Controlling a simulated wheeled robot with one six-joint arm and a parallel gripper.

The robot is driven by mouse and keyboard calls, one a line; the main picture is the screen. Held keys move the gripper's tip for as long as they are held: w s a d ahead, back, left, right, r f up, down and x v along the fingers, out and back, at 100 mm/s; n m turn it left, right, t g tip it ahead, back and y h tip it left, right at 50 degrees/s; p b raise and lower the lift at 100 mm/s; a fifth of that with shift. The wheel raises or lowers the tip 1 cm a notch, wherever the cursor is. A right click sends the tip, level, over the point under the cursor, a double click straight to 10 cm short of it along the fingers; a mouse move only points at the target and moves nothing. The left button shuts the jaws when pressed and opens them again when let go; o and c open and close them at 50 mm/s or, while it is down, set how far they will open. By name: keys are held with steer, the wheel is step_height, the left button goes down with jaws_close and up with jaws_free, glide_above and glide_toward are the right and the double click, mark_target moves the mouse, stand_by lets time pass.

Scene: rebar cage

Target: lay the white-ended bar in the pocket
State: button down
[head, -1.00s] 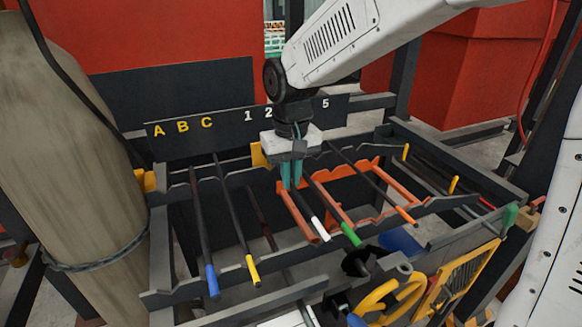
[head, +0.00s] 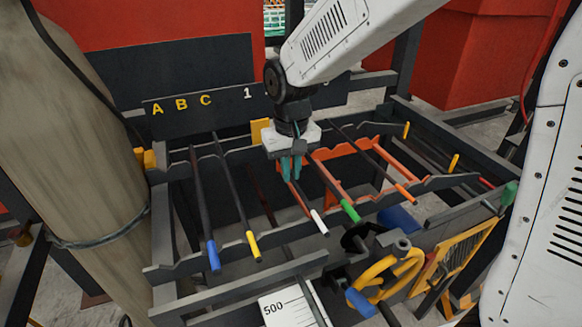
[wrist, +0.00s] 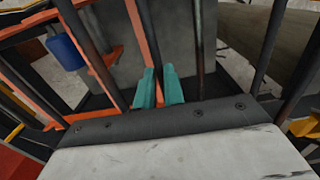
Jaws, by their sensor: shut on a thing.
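The white-ended bar is dark with a white tip (head: 319,222). My gripper (head: 291,170) is shut on this bar, behind its white end. It holds the bar over the left part of an orange frame (head: 330,180) in the rack. My teal fingers (wrist: 158,88) also show in the wrist view, close together beside an orange rail (wrist: 136,30). The fingers and wrist hide part of the bar and the slots behind. I cannot tell which notch is the pocket, or whether the bar touches the rack.
Blue-ended (head: 214,258) and yellow-ended (head: 254,245) bars lie to the left. Green-ended (head: 350,210) and orange-ended (head: 405,195) bars lie to the right. A lettered board (head: 200,115) stands behind. A yellow-handled part (head: 390,280) is in front.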

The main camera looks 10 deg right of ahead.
steer(key=c, duration=1.4)
jaws_free()
steer(key=shift+r, duration=0.1)
step_height(320, 180, up, 8)
steer(key=shift+f, duration=0.15)
